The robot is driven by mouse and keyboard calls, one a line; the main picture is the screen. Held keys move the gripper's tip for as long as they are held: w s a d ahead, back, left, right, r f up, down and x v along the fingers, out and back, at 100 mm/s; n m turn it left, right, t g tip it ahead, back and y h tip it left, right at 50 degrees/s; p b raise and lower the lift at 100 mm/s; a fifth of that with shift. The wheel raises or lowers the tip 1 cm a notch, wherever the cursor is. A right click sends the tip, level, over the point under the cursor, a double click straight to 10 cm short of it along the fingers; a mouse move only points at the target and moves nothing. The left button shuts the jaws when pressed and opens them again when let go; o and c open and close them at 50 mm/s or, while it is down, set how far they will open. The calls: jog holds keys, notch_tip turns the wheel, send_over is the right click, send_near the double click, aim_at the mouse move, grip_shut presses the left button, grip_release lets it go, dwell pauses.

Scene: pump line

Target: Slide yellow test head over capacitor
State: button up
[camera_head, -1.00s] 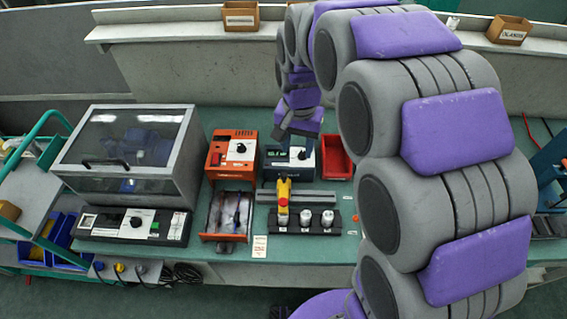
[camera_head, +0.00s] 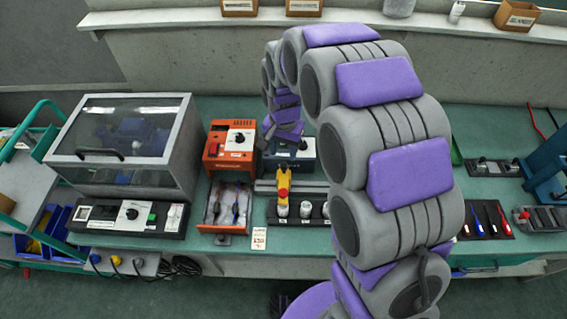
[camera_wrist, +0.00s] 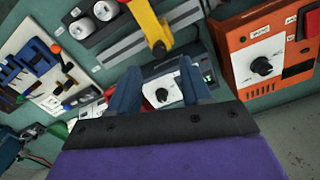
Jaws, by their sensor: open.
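The white capacitors (camera_head: 306,209) stand upright in the holder. In the wrist view the yellow test head (camera_wrist: 148,22) is at top centre, and two capacitors (camera_wrist: 82,28) are at upper left. My gripper (camera_wrist: 158,88) is open and empty, with its fingers over the white-faced meter box (camera_wrist: 168,88), apart from the test head. In the head view my gripper (camera_head: 287,139) is partly hidden by my arm.
An orange box (camera_head: 230,147) with a dial and an open orange tray (camera_head: 226,207) are left of the holder. A clear-lidded machine (camera_head: 125,145) is further left. Tools on a dark mat (camera_head: 486,218) lie at right. My arm hides the bench's right centre.

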aim_at(284, 164)
notch_tip(284, 164, down, 6)
jog(key=shift+f+b, duration=0.1)
jog(key=shift+b, duration=0.45)
grip_shut()
dwell(0.4)
